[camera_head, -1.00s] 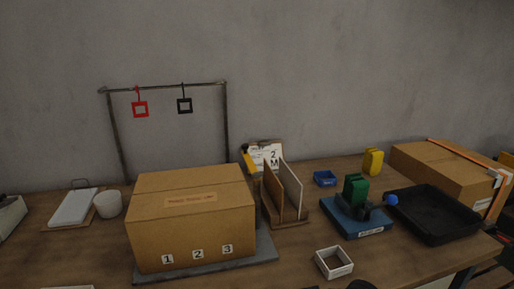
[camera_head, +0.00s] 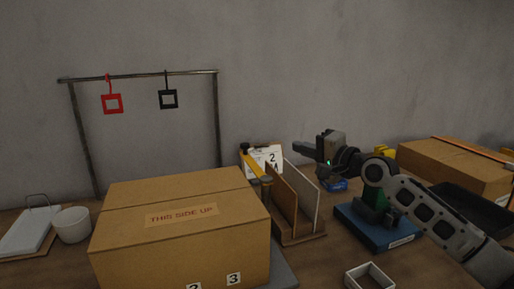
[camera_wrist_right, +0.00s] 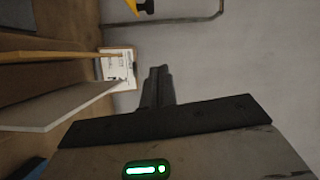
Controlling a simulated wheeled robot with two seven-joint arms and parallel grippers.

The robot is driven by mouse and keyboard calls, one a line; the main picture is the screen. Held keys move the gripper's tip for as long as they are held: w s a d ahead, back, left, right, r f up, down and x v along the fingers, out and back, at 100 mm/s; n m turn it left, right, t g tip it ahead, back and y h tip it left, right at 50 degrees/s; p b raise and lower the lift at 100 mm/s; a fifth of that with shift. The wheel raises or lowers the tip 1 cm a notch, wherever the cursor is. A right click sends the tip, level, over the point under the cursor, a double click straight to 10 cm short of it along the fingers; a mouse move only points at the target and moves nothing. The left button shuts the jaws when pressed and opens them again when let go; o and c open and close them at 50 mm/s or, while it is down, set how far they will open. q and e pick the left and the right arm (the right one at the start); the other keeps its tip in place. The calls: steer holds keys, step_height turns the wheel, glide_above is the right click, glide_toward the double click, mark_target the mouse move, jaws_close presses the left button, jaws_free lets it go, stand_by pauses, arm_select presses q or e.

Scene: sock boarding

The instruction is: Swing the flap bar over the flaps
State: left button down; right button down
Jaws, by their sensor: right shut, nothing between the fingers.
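The cardboard box (camera_head: 185,253) stands at the left front, its two top flaps (camera_head: 175,184) lying flat, with a "THIS SIDE UP" label on top. A yellow bar with a dark end, which looks like the flap bar (camera_head: 255,165), sticks up beside the box's back right corner, off the flaps. A yellow and black part, perhaps the same bar, shows at the top edge of the right wrist view (camera_wrist_right: 134,5). My right gripper (camera_head: 298,147) is shut and empty, pointing left above the upright boards, to the right of the bar and apart from it. My left gripper is out of view.
Upright boards in a wooden stand (camera_head: 297,240) are between the box and my right arm. A clipboard (camera_head: 268,158) is behind them. A blue base (camera_head: 372,229) with a green block lies under my right arm. A hanging frame (camera_head: 145,75) stands behind the box.

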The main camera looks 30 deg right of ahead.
mark_target(254, 161)
arm_select(q)
steer(key=p, duration=0.3)
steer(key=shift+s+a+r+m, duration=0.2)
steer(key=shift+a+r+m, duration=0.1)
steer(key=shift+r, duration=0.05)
arm_select(e)
steer(key=w+a+f, duration=0.1)
steer(key=w+a, duration=0.4)
steer(key=w, duration=0.5)
steer(key=shift+a+f, duration=0.15)
steer(key=shift+a, duration=0.2)
steer(key=shift+w, duration=0.1)
